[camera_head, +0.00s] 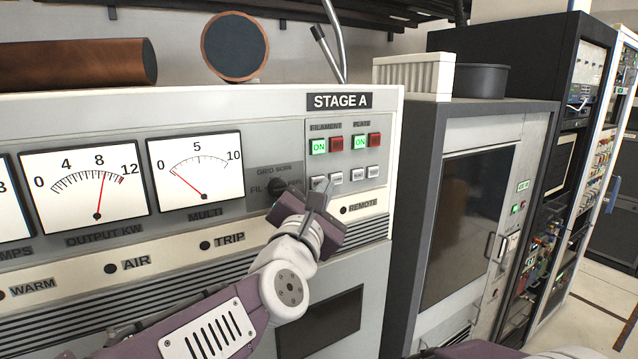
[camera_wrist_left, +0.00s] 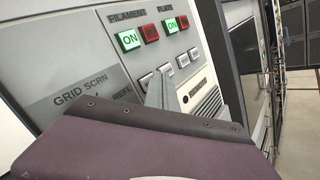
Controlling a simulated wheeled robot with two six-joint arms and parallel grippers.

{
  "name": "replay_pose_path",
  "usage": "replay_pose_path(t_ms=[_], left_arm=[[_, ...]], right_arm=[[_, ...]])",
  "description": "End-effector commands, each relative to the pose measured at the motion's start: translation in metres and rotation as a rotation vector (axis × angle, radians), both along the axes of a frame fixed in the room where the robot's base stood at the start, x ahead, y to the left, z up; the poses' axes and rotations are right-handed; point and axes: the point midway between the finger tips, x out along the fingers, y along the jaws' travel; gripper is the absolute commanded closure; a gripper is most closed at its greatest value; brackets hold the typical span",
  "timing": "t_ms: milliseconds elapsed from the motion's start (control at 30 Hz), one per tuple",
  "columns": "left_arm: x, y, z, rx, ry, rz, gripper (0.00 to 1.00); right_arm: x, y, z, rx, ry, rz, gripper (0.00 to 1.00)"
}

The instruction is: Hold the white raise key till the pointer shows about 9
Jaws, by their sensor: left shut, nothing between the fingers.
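The grey STAGE A panel has a row of small white keys (camera_head: 357,174) below the lit green ON and red buttons. They also show in the wrist view (camera_wrist_left: 183,61); their lettering is too small to read, so I cannot tell which one is raise. My left gripper (camera_head: 322,187) is shut and empty, its tips at the leftmost white keys. In the wrist view the fingers (camera_wrist_left: 163,92) cover part of that row, and I cannot tell whether they touch a key. The OUTPUT KW meter (camera_head: 85,190) has its red pointer a little past 8. The MULTI meter (camera_head: 195,170) pointer sits near 0.
A dark selector knob (camera_head: 277,187), marked GRID SCRN, is just left of my gripper. A dark-windowed cabinet (camera_head: 465,220) stands to the right, with open racks beyond. Copper cylinders (camera_head: 75,65) lie on top of the rack. Floor shows at the far right.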

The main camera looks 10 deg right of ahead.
Motion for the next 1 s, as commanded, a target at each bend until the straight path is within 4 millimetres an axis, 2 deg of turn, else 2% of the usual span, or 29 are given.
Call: replay_pose_path(t_ms=[133,467,1000], left_arm=[[-0.008,-0.003,0.001,-0.001,-0.001,-0.001,1.0],[-0.011,-0.004,0.001,0.0,-0.001,-0.002,1.0],[-0.055,-0.02,0.001,-0.001,-0.002,-0.001,1.0]], right_arm=[[0.0,0.0,0.002,0.0,0.0,0.0,0.63],[0.0,0.0,0.002,0.0,0.0,0.0,0.63],[0.0,0.0,0.012,0.0,0.0,0.0,0.63]])
